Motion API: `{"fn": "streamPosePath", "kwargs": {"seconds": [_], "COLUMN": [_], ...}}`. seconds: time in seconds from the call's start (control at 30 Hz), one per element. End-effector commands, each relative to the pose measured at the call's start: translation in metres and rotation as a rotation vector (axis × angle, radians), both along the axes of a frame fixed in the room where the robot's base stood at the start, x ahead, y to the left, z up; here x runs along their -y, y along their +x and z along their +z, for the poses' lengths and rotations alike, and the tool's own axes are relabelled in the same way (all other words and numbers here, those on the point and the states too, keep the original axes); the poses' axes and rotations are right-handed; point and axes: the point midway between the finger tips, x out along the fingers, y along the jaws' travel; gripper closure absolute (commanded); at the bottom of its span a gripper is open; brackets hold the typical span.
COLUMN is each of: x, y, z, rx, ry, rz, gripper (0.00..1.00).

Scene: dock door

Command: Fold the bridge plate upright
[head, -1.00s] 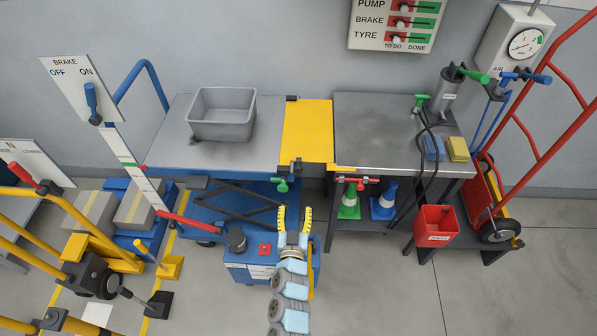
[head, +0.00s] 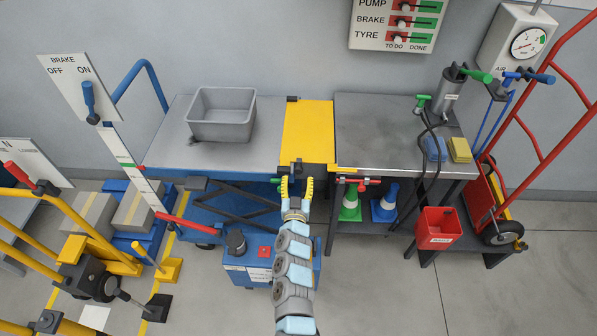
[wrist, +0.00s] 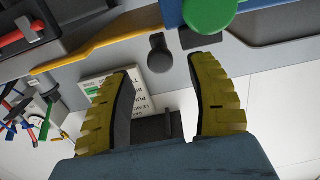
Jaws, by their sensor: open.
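The yellow bridge plate (head: 307,130) lies flat in the head view, spanning the gap between the grey lift table top (head: 172,140) and the metal bench (head: 385,130). My gripper (head: 297,186) is open and empty at the near edge of the plate, and its fingers cover part of the dark fittings there. In the wrist view my gripper (wrist: 163,105) shows two yellow fingers spread apart with nothing between them. A dark rounded knob (wrist: 159,52) hangs just beyond the fingertips. A green round knob (wrist: 209,14) is close above the right finger.
A grey bin (head: 222,115) stands on the lift table. A red-handled valve (head: 369,181) sits under the bench's front edge, above green and blue cones (head: 350,203). The floor at front right is clear.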

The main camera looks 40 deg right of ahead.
Motion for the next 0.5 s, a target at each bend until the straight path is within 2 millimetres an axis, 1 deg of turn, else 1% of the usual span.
{"fn": "streamPosePath", "kwargs": {"seconds": [0.1,0.2,0.5], "x": [0.008,0.016,0.029], "y": [0.009,0.016,0.030], "z": [-0.003,-0.001,-0.002], "rx": [-0.004,-0.001,-0.004], "ry": [0.002,0.000,0.004], "rz": [0.001,0.001,0.002], "gripper": [0.42,0.42,0.42]}}
